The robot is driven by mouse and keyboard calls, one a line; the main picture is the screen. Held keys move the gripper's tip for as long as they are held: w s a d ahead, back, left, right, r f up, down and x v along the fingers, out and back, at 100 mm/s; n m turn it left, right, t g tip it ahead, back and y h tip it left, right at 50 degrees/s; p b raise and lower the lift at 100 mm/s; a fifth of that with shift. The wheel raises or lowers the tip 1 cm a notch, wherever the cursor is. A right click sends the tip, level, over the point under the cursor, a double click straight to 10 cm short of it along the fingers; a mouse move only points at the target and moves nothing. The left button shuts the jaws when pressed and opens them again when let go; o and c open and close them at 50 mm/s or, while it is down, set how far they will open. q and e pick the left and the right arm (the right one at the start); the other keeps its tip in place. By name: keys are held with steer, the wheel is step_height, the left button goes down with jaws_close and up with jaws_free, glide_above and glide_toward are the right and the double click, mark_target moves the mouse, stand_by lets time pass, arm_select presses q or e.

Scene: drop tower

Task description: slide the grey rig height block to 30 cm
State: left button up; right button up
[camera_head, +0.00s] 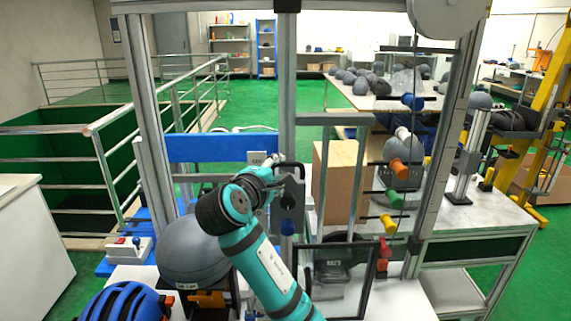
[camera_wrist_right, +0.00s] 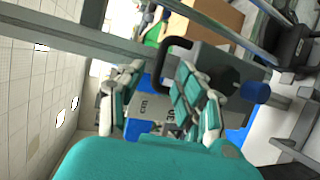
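The grey height block (camera_head: 287,210) sits on the upright metal post of the rig, with a black handle (camera_head: 291,166) at its top and a blue knob (camera_head: 288,227) below. My right gripper (camera_head: 272,172) is at the block's upper left, beside the handle. In the right wrist view, its two teal fingers (camera_wrist_right: 160,98) stand apart, with the end of the black handle (camera_wrist_right: 177,44) in line with the gap between them. Contact cannot be told. The grey block (camera_wrist_right: 213,70) shows behind the right finger. A plate marked "30 cm" (camera_wrist_right: 155,108) shows beyond the fingers. My left gripper is out of view.
A dark grey dome (camera_head: 190,255) and a blue helmet (camera_head: 125,302) stand at lower left. A framed clear panel (camera_head: 340,280) stands right of my arm. A wooden block (camera_head: 337,182) and coloured knobs (camera_head: 398,168) are behind and to the right. Metal posts flank the rig.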

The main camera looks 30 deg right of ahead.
mark_target(287, 165)
steer(key=shift+x, duration=2.35)
jaws_close()
